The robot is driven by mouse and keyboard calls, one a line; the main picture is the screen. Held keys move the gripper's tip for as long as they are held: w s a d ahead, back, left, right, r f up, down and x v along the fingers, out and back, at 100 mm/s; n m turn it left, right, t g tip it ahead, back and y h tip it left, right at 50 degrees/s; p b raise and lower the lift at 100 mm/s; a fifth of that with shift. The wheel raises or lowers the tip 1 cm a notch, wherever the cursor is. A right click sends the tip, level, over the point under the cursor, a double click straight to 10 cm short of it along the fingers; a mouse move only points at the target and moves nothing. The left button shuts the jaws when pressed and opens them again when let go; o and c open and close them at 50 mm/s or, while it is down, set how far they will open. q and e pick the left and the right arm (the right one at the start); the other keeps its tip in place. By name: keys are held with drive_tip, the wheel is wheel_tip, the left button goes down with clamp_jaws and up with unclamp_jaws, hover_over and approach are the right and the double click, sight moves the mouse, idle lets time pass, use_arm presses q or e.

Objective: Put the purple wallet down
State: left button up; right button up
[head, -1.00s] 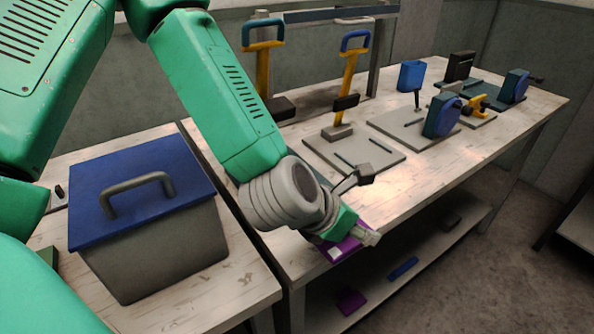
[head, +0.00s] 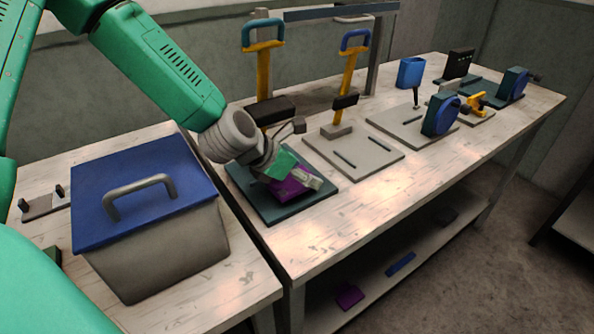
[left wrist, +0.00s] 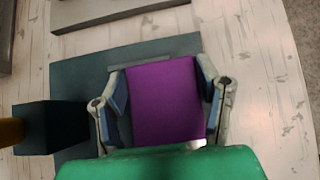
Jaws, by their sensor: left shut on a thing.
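The purple wallet (left wrist: 165,100) is a flat purple piece between the two fingers of my left gripper (left wrist: 163,92) in the left wrist view. My left gripper is shut on it. In the head view, the wallet (head: 288,188) is partly hidden by my left gripper (head: 296,178). It is over a dark teal plate (head: 285,212) at the left end of the long bench. I cannot tell whether the wallet touches the plate. The plate (left wrist: 80,75) also shows under the wallet in the left wrist view. My right gripper is not in view.
A grey box with a blue lid (head: 140,190) stands left of the plate. A yellow press with a blue handle (head: 262,70) rises behind my gripper, and another (head: 348,85) stands to the right. The bench front (head: 335,230) is clear. A purple piece (head: 349,297) lies on the lower shelf.

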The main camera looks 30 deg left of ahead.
use_arm(q)
drive_tip(key=shift+w+a+f, duration=0.2)
drive_tip(key=shift+a, duration=0.3)
drive_tip(key=shift+w+a+f, duration=0.15)
drive_tip(key=shift+a+f, duration=0.05)
drive_tip(key=shift+a, duration=0.25)
drive_tip(key=shift+w+d+f, duration=0.1)
drive_tip(key=shift+f, duration=0.25)
drive_tip(key=o, duration=1.3)
drive_tip(key=shift+r, duration=0.15)
drive_tip(key=p+v, duration=0.2)
drive_tip(key=v, duration=0.8)
drive_tip(key=shift+r, duration=0.1)
drive_tip(key=shift+p+v, duration=0.3)
drive_tip(key=shift+v, duration=0.65)
drive_tip(key=shift+f, duration=0.25)
